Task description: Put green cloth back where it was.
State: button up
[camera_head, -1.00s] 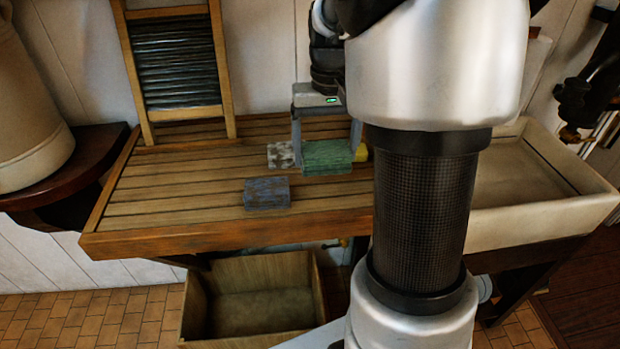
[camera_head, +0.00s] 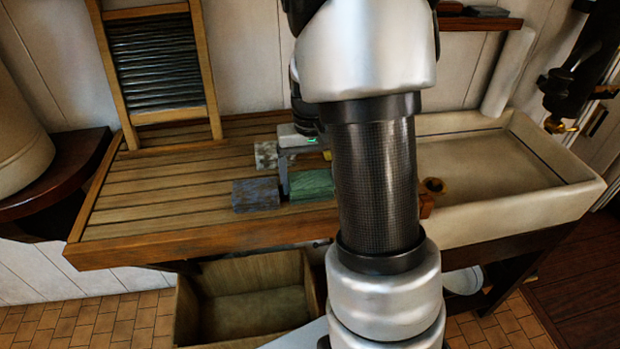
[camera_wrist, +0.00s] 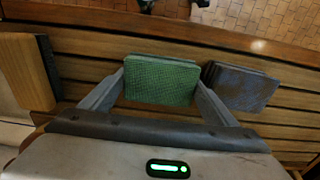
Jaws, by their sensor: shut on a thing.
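The green cloth (camera_head: 311,184), a folded rectangular stack, is between the fingers of my gripper (camera_wrist: 160,84). The gripper is shut on it from its two sides. In the head view it is at or just above the slatted wooden draining board (camera_head: 150,205), near the front edge; I cannot tell whether it touches the slats. My arm hides its right end and one finger. The wrist view shows the whole green cloth (camera_wrist: 161,80) beside a folded blue-grey cloth (camera_wrist: 240,86), with a narrow gap. That blue-grey cloth (camera_head: 255,194) lies just left of it in the head view.
A mottled grey-white cloth (camera_head: 266,155) lies behind. A washboard (camera_head: 156,65) leans at the back left. A pale sink (camera_head: 500,170) is to the right. A wooden block (camera_wrist: 25,72) is at left in the wrist view. An open crate (camera_head: 250,305) stands below.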

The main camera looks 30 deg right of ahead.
jog(key=o, duration=0.8)
jog(key=shift+f, duration=0.1)
jog(key=shift+o, duration=0.2)
